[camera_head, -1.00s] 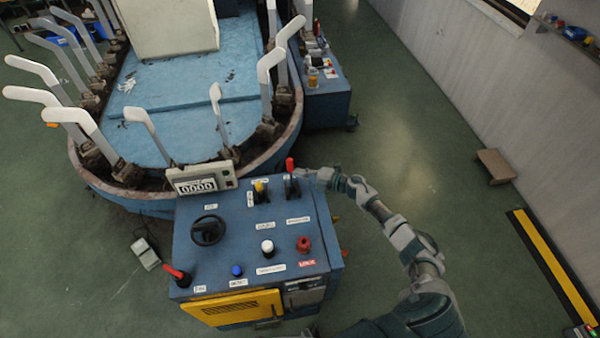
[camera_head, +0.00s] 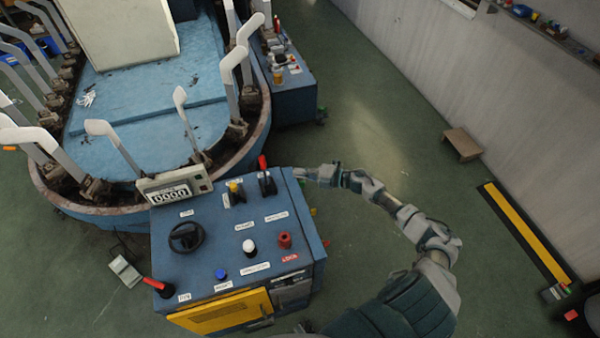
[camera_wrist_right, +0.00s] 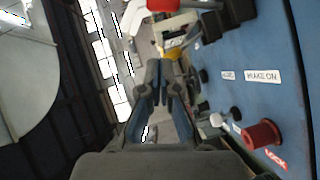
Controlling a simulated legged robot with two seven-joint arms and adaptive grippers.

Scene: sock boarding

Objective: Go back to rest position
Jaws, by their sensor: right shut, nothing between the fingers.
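My right gripper (camera_head: 303,174) is shut and empty. In the head view it is at the upper right edge of the blue control console (camera_head: 215,225), a little to the right of the red-handled lever (camera_head: 263,162) and apart from it. My right arm reaches up to it from the lower right, bent at the elbow. The right wrist view shows the closed fingers (camera_wrist_right: 160,80) in the middle, with the console's blue top (camera_wrist_right: 265,95) at the right. My left gripper is in neither view.
The console carries a black handwheel (camera_head: 186,237), a red knob (camera_head: 285,240), a white knob (camera_head: 249,246) and a counter display (camera_head: 172,193). Behind stands the oval machine with white sock forms (camera_head: 236,65). A wooden stool (camera_head: 462,144) is at the right. The floor (camera_head: 390,130) between is clear.

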